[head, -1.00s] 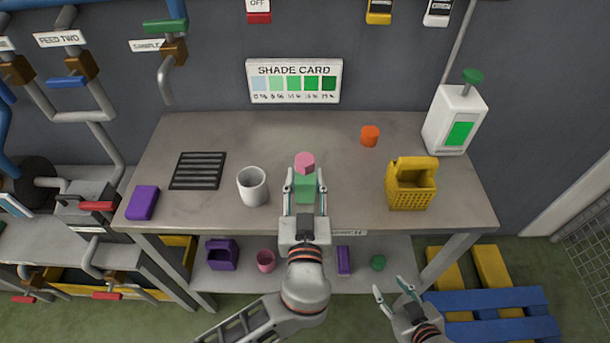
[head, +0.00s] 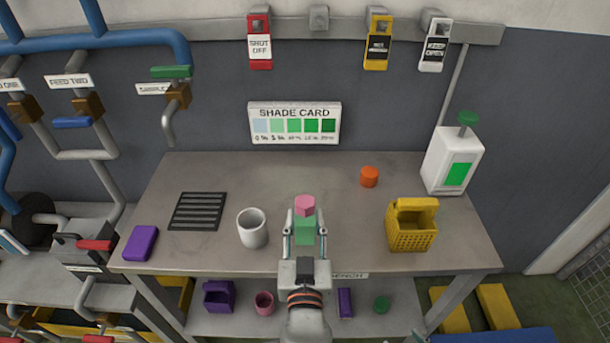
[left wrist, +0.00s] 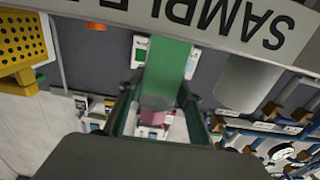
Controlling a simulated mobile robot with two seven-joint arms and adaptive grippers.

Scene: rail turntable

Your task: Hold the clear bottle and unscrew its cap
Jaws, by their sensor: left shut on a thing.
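The bottle (head: 305,231) has a green lower body and a pink cap (head: 305,205) on top. It stands upright between the fingers of my left gripper (head: 305,238), near the front edge of the bench in the head view. The gripper is shut on its body, below the cap.
On the bench (head: 270,170) stand a white cup (head: 252,229), a yellow basket (head: 411,230), an orange piece (head: 369,176), a purple block (head: 140,243), a black grate (head: 197,211) and a white pump dispenser (head: 454,158). The back middle is clear. A lower shelf (head: 240,323) holds small items.

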